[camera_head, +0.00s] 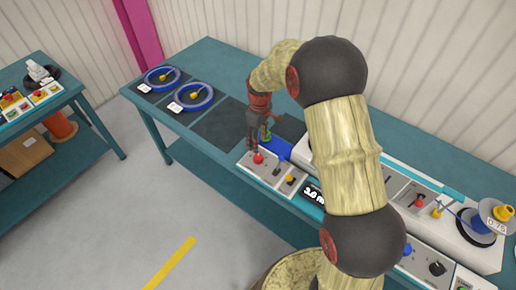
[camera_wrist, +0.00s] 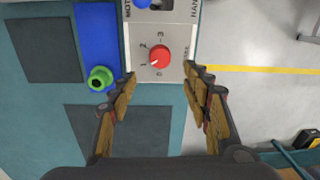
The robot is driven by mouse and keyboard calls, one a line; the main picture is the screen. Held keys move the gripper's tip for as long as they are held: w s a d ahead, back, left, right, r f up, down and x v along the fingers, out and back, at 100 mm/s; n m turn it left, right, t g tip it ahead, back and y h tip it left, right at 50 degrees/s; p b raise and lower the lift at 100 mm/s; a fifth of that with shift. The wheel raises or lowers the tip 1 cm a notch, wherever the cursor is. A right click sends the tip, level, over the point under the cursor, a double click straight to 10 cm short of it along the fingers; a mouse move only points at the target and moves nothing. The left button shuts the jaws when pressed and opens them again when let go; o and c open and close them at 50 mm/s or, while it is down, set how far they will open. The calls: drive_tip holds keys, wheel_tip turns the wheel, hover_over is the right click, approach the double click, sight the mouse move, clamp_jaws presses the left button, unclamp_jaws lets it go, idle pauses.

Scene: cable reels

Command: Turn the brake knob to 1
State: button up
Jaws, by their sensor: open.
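The red brake knob (camera_wrist: 159,56) sits on a light grey panel (camera_wrist: 170,25) marked 0 to 3. Its small white mark points to the lower left, near the 1, though I cannot tell how exactly. The knob also shows in the head view (camera_head: 258,158) at the panel's left end. My gripper (camera_wrist: 160,75) is open and empty. Its fingertips lie apart, either side of the knob's near side in the wrist view, with no contact visible. The right finger partly covers the lettering beside the knob. In the head view my gripper (camera_head: 254,146) hangs just above the knob.
Dark mats lie on the teal bench. Two blue reels (camera_head: 162,77) lie at its far left end. A black lever (camera_head: 277,170) and a yellow-topped control (camera_head: 290,180) sit right of the knob.

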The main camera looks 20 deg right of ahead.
drive_tip(key=shift+r, duration=1.3)
drive_tip(key=s+r+m+t, duration=0.3)
drive_tip(key=s+r, duration=0.8)
drive_tip(key=s, duration=0.4)
drive_tip(key=s+r+m+t+b, duration=0.1)
drive_tip(key=s+r+m, duration=0.4)
drive_tip(key=s+r, duration=0.6)
drive_tip(key=s+t, duration=0.1)
drive_tip(key=s, duration=0.3)
drive_tip(key=shift+s+a+r+t+b, duration=0.25)
drive_tip(key=shift+s+r+t+b, duration=0.05)
drive_tip(key=shift+s+t, duration=0.1)
drive_tip(key=shift+c, duration=0.7)
